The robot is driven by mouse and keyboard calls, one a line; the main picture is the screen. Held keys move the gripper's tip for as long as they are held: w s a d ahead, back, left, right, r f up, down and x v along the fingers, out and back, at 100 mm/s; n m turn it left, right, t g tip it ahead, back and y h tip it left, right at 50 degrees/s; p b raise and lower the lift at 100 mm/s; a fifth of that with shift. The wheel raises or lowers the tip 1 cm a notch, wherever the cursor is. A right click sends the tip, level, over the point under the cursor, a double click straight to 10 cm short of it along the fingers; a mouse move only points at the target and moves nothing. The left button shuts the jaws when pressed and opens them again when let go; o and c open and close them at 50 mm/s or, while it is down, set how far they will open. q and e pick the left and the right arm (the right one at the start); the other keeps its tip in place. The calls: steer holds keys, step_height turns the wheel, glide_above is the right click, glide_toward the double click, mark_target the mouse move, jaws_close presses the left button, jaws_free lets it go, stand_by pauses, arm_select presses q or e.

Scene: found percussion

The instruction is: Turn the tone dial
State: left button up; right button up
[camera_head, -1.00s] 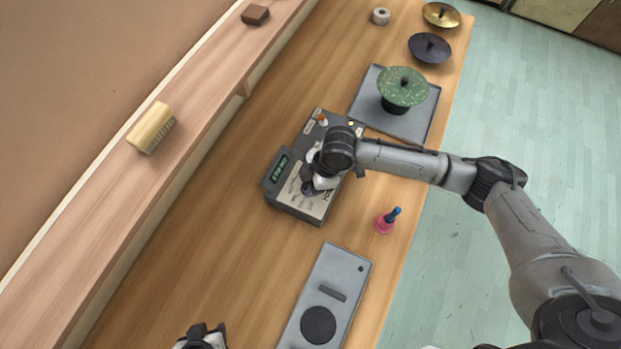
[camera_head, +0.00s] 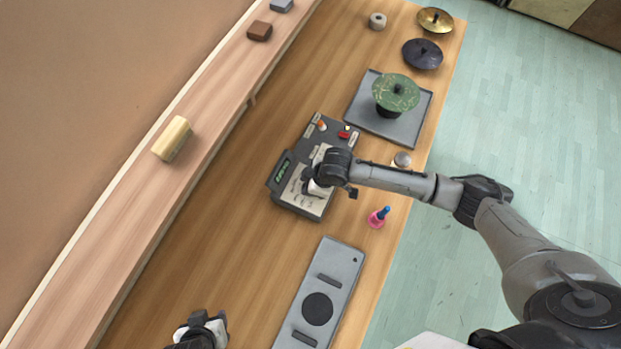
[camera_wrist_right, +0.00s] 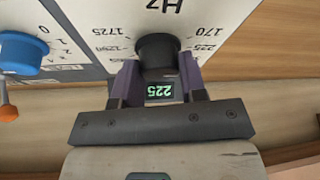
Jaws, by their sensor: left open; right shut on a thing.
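The tone box (camera_head: 326,142) is a dark grey device on the wooden bench, with a small green display (camera_head: 282,170) on its left side. In the right wrist view, the tone dial (camera_wrist_right: 157,50) is a black knob on a pale panel marked Hz with a printed scale. My right gripper (camera_wrist_right: 157,78) has its purple fingers on both sides of the dial and is shut on it. The display (camera_wrist_right: 160,91) seems to read 225, upside down. In the head view my right gripper hides the dial. My left gripper (camera_head: 210,324) is open at the bottom edge, away from the box.
A blue knob (camera_wrist_right: 22,52) sits beside the dial. A grey tray (camera_head: 417,122) with a green cymbal (camera_head: 396,92) is behind the box. A pink bell (camera_head: 377,220) and a grey plate (camera_head: 340,265) are nearer. My right arm crosses over the bench's right edge.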

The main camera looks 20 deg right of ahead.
steer(key=o, duration=0.9)
steer(key=v, duration=1.3)
steer(key=shift+d+r, duration=0.15)
steer(key=shift+r, duration=0.25)
